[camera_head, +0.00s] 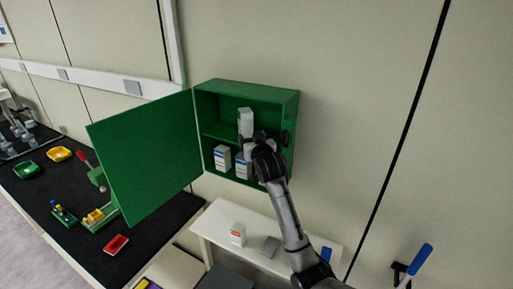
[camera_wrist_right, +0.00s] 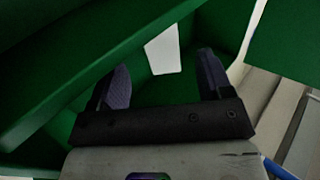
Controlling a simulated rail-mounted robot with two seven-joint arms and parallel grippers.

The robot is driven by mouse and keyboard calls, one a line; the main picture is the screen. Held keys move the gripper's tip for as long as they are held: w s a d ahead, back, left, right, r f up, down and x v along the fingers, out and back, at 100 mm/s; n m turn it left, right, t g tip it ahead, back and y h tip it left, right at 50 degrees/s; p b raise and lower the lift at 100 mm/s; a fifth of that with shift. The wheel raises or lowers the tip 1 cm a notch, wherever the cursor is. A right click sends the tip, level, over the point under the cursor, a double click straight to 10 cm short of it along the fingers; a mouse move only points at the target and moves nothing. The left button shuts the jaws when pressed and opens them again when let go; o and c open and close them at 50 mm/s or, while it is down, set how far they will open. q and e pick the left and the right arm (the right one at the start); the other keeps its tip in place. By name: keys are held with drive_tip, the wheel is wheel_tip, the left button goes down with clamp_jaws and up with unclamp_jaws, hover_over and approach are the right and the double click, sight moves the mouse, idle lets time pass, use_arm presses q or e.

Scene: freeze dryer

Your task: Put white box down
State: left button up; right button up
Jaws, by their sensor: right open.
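The open green cabinet (camera_head: 247,87) hangs on the wall. A white box (camera_head: 246,122) shows upright in it at the height of the middle shelf. My right gripper (camera_head: 264,140) is at the cabinet opening, just in front of and below this box. In the right wrist view, the gripper's two dark fingers (camera_wrist_right: 163,68) are spread, and a white box face (camera_wrist_right: 163,51) shows between and beyond them, with a gap on each side. I cannot tell exactly how the box rests. Two more white boxes, one at the left (camera_head: 222,158) and one partly hidden by my gripper (camera_head: 242,166), stand in the lower compartment. My left gripper is out of view.
The cabinet door (camera_head: 146,158) swings out to the left. Below is a white shelf table (camera_head: 215,222) with an orange-marked white box (camera_head: 237,234) and a grey block (camera_head: 270,246). A dark bench (camera_head: 40,180) with coloured trays is at the left.

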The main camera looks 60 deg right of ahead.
drive_tip(key=s+a+f+n+g+y, duration=0.1)
drive_tip(key=s+a+f+n+y, duration=0.25)
drive_tip(key=a+f, duration=0.75)
drive_tip(key=s+a+f+n+g+y, duration=0.2)
drive_tip(key=s+a+f+n+y, duration=0.15)
drive_tip(key=a+f, duration=0.8)
drive_tip(key=s+a+f+n+g+y, duration=0.1)
drive_tip(key=s+a+f+g+y, duration=0.1)
drive_tip(key=s+a+f, duration=0.2)
drive_tip(key=s+a+f+n+g+y, duration=0.1)
drive_tip(key=s+a+f+g, duration=0.1)
drive_tip(key=s+a+f, duration=0.3)
drive_tip(key=s+a+f+n+g+y, duration=0.1)
drive_tip(key=s+a+f, duration=0.4)
drive_tip(key=s+a, duration=0.5)
drive_tip(key=s+g+y, duration=0.1)
drive_tip(key=s, duration=0.4)
drive_tip(key=shift+s+a+g+y+b, duration=0.2)
drive_tip(key=shift+g+y+b, duration=0.1)
drive_tip(key=shift+g, duration=0.1)
